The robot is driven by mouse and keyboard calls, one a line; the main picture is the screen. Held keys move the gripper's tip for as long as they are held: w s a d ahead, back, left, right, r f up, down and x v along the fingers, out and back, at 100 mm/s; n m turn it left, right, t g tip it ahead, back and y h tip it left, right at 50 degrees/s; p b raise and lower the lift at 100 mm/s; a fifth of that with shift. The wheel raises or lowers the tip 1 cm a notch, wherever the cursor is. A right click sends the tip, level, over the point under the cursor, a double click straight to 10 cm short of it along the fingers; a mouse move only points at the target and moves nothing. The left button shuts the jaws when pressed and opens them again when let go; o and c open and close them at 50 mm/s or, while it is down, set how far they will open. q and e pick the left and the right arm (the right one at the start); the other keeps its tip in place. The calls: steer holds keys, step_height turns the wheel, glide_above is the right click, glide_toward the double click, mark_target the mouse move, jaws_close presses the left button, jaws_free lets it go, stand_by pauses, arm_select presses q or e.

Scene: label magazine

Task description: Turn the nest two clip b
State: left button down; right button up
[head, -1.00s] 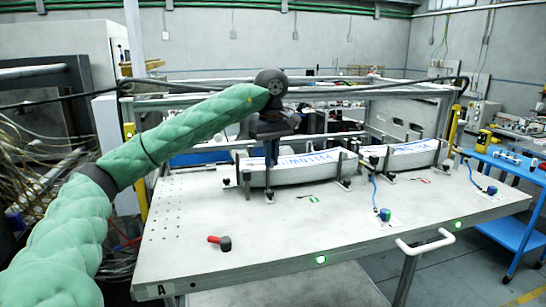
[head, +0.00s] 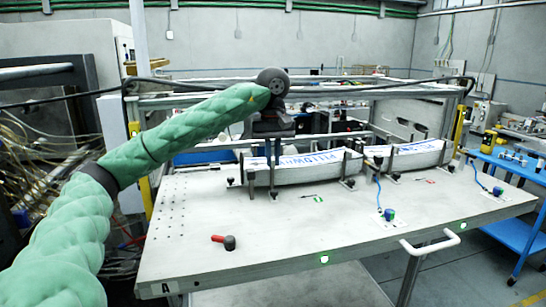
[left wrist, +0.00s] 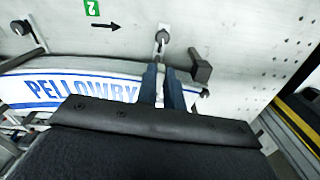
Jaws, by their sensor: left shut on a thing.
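The nest marked with a green 2 (left wrist: 91,8) holds a long white-and-blue pack (left wrist: 72,92), lettered PELLOWBY in the left wrist view. The pack also shows in the head view (head: 312,168). My left gripper (head: 270,160) points down at the left part of this pack. In the left wrist view its two blue fingers (left wrist: 161,80) are shut about a slim clip (left wrist: 161,42) at the pack's edge. A second dark clip (left wrist: 201,71) stands beside the fingers, close by. A third clip (head: 347,181) stands at the pack's right end. No clip letters can be read. My right gripper is out of view.
A second pack (head: 405,156) lies in its nest further right. A red-handled tool (head: 225,241) lies on the table (head: 190,265) at front left. Blue knobs on cords (head: 388,214) stand at right. The front middle of the table is clear.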

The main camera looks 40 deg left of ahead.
mark_target(273, 159)
arm_select(q)
steer(key=shift+r, duration=0.1)
steer(key=c, duration=1.5)
jaws_free()
steer(key=shift+r, duration=3.9)
